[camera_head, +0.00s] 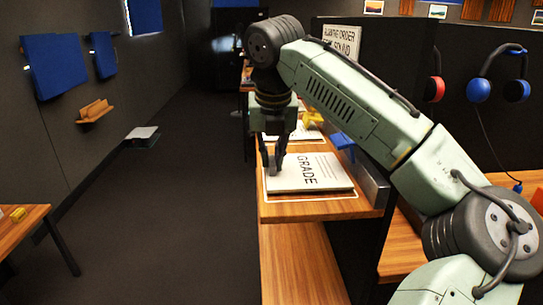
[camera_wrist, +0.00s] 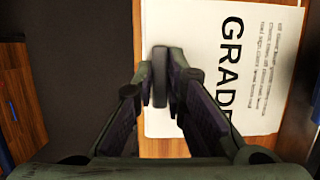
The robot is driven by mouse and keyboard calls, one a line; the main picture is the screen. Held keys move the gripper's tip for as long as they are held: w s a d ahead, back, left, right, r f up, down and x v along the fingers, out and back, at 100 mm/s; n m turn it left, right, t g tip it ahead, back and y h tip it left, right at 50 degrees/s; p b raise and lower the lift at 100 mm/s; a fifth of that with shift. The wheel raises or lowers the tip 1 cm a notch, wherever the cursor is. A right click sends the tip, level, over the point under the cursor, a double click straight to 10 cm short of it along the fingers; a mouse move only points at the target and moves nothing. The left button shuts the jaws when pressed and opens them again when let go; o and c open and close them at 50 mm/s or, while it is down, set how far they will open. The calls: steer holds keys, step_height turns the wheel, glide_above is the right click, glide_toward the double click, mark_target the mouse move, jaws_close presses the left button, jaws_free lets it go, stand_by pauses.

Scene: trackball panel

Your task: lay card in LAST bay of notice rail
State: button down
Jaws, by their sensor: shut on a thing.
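The card (camera_head: 312,172) is white with the large word GRADE and lines of small text. It lies flat, or nearly flat, over the nearest white-outlined bay (camera_head: 340,208) of the wooden notice rail (camera_head: 300,212). I cannot tell whether it touches the wood.
A blue clip (camera_head: 341,141) and a yellow clip (camera_head: 312,119) stand farther along the rail. A dark partition with headphones (camera_head: 479,90) is at the right. Open floor (camera_head: 180,220) lies left of the rail. A wooden table (camera_head: 25,225) is at the far left.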

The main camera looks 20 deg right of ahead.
steer(key=shift+f, duration=0.3)
steer(key=shift+f, duration=0.15)
steer(key=c, duration=1.6)
jaws_free()
steer(key=shift+c, duration=0.2)
steer(key=v, duration=1.2)
